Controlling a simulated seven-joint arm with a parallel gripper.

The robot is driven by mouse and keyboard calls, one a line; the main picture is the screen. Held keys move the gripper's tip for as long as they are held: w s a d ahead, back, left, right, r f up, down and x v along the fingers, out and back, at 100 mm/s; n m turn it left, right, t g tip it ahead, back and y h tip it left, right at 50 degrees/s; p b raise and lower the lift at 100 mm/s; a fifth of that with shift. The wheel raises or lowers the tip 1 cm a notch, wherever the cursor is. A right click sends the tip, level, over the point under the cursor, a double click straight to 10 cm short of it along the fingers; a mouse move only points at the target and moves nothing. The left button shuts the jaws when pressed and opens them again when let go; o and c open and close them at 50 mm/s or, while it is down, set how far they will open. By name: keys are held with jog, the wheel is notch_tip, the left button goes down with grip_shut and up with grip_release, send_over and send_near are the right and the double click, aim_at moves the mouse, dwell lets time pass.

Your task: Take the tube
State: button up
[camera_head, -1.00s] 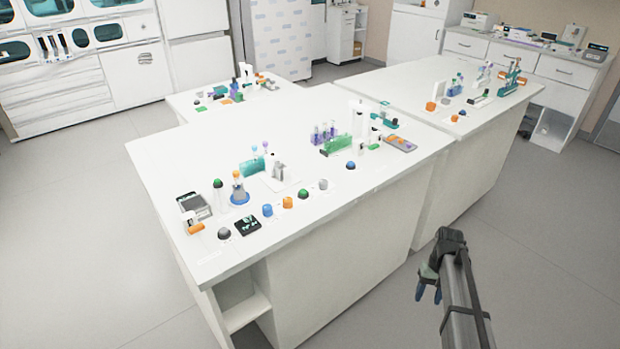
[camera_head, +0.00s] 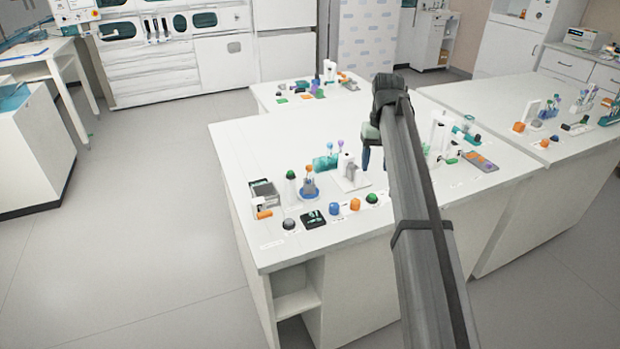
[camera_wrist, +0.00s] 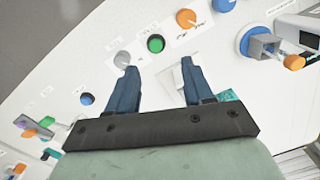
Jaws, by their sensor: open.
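My gripper (camera_head: 374,158) is raised over the middle of the near bench (camera_head: 245,215), with its dark fingers pointing down. In the wrist view the two blue fingers (camera_wrist: 160,68) are spread apart, with nothing between them. The purple-topped tubes in a green rack, seen earlier on this bench, are hidden behind my arm in the head view. Other slim tubes (camera_head: 550,107) stand on the right-hand bench, small and far. A green-topped upright piece (camera_head: 291,188) stands at the near bench's left. I cannot tell which tube is meant.
A grey box (camera_head: 264,193) sits at the left.

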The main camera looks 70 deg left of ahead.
notch_tip(320, 180, up, 10)
jog(key=n, duration=0.1)
send_over(309, 166)
jog(key=shift+t, duration=0.3)
notch_tip(309, 166, down, 13)
jog(key=shift+f, duration=0.1)
jog(key=shift+c, duration=0.5)
jog(key=c, duration=0.8)
notch_tip(309, 166, up, 10)
